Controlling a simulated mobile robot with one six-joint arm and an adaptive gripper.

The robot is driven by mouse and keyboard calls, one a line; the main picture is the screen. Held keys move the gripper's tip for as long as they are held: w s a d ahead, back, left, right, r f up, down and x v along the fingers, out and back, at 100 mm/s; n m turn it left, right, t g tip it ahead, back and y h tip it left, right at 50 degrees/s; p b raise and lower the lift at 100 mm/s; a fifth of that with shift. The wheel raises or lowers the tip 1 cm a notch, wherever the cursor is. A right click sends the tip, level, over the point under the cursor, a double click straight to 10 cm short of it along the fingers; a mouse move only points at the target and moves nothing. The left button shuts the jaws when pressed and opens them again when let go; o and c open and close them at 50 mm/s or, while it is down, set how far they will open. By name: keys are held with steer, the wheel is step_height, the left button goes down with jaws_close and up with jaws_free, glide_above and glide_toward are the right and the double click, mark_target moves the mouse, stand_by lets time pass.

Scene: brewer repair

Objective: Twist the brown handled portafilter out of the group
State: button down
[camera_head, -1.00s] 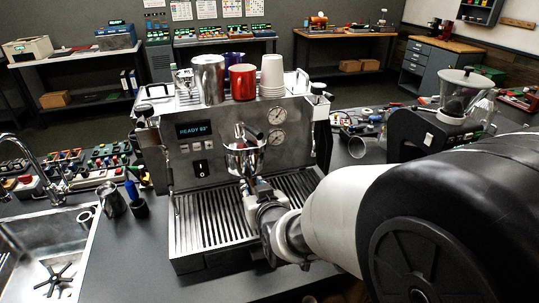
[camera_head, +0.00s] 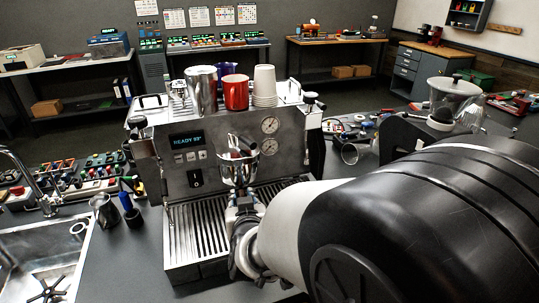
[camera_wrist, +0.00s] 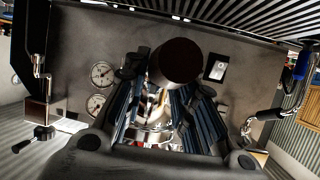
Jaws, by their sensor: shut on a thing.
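The espresso machine (camera_head: 218,128) stands on the counter with a READY display lit. Its group (camera_head: 239,170) is at the front middle, above the drip tray. The portafilter's dark brown handle (camera_wrist: 180,62) shows end-on in the wrist view, between the blue-grey finger pads. My gripper (camera_wrist: 165,112) is shut on this handle; in the head view it (camera_head: 243,203) sits just below and in front of the group. Bright metal of the portafilter (camera_wrist: 150,132) shows beyond the fingers. The head view mostly hides the handle, and I cannot tell whether the portafilter is still locked in.
The slatted drip tray (camera_head: 195,232) lies below my gripper. Metal, red and paper cups (camera_head: 264,84) stand on the machine. A sink (camera_head: 35,250) and small pitcher (camera_head: 103,211) are at left. A grinder (camera_head: 452,98) stands at right.

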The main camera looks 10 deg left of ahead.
steer(key=shift+s+a+r+h+p, duration=0.1)
steer(key=shift+a+h+p, duration=0.05)
steer(key=shift+h+p, duration=0.2)
steer(key=shift+a+m+h+p, duration=0.3)
steer(key=shift+m+p, duration=0.1)
steer(key=shift+p, duration=0.25)
steer(key=shift+s+a+p, duration=0.1)
steer(key=shift+a+p, duration=0.05)
steer(key=shift+p, duration=0.2)
steer(key=shift+a+m+t+h+p, duration=0.15)
steer(key=shift+m+t+h+p, duration=0.2)
steer(key=shift+m+t+p, duration=0.05)
steer(key=shift+s+a+m+h+p, duration=0.15)
steer(key=shift+a+m+h+p, duration=0.75)
steer(key=shift+p, duration=0.9)
steer(key=shift+h+p, duration=0.3)
steer(key=shift+p, duration=0.1)
steer(key=shift+a+m+h+p, duration=0.25)
steer(key=shift+m+h+p, duration=0.15)
steer(key=shift+p, duration=0.25)
steer(key=shift+a+m+h+p, duration=0.4)
steer(key=shift+m+h+p, duration=0.15)
steer(key=shift+p, duration=0.35)
